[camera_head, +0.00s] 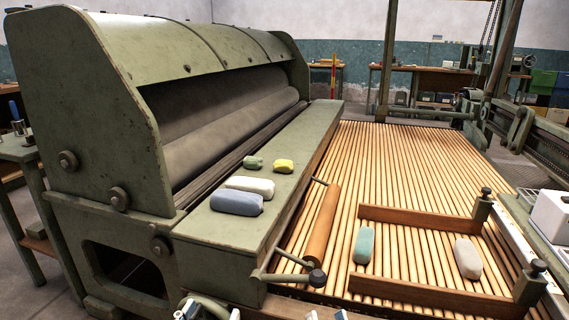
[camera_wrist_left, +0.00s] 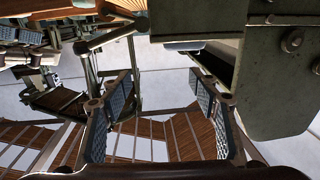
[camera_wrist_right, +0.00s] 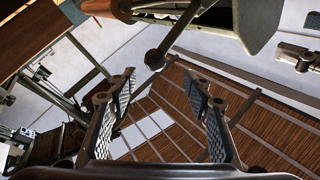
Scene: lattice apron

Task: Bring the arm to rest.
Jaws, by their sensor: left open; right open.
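My left gripper (camera_head: 190,312) just shows at the bottom edge of the head view, in front of the green machine. In the left wrist view its two fingers (camera_wrist_left: 162,88) stand apart with nothing between them. My right gripper (camera_head: 327,315) barely shows at the bottom edge, in front of the slatted bed. In the right wrist view its fingers (camera_wrist_right: 160,88) are also apart and empty. Most of both arms is out of the head view.
The green machine's ledge (camera_head: 290,190) bears a blue-grey block (camera_head: 236,202), a white block (camera_head: 249,186), a green block (camera_head: 253,162) and a yellow block (camera_head: 284,166). A teal block (camera_head: 364,245) and a beige block (camera_head: 467,258) lie on the slatted bed (camera_head: 420,180).

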